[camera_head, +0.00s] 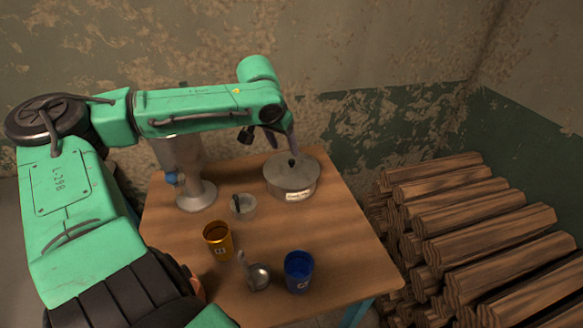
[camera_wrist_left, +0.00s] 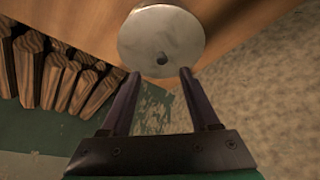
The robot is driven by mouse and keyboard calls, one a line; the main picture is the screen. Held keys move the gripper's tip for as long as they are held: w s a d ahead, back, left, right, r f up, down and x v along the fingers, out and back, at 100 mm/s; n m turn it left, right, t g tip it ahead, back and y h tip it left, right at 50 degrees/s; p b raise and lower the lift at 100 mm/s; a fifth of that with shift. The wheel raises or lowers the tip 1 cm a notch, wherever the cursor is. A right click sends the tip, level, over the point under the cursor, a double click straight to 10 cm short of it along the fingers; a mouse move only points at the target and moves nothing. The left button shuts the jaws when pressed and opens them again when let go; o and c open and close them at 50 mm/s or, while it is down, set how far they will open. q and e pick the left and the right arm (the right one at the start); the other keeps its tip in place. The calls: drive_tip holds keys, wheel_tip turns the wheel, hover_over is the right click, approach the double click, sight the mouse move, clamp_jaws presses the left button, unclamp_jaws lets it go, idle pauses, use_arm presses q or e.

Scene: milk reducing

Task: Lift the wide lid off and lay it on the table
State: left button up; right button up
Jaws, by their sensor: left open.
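A wide grey pot (camera_head: 291,187) with a paper label stands at the back right of the wooden table (camera_head: 285,235). Its wide grey lid (camera_head: 297,171) sits on top, with a small dark knob in the middle. In the left wrist view the lid (camera_wrist_left: 168,28) is a pale disc with the knob just beyond the fingertips. My left gripper (camera_head: 281,143) is above the pot, pointing down. It is open and empty in the left wrist view (camera_wrist_left: 158,74), with one finger on each side of the knob's line. My right gripper is not in view.
A grey metal dispenser (camera_head: 196,190) with a blue tap stands at the back left. A small bowl (camera_head: 243,205), an orange cup (camera_head: 218,240), a ladle (camera_head: 259,275) and a blue cup (camera_head: 298,270) stand nearer. Stacked logs (camera_head: 480,220) lie right of the table. The table's right side is clear.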

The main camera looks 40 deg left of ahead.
sight(291, 161)
use_arm(q)
drive_tip(key=x, duration=0.9)
drive_tip(key=shift+w+a+r, duration=0.2)
drive_tip(key=shift+w+a, duration=0.05)
drive_tip(key=shift+w, duration=0.1)
drive_tip(key=shift+s+r, duration=0.1)
drive_tip(key=c, duration=0.7)
clamp_jaws()
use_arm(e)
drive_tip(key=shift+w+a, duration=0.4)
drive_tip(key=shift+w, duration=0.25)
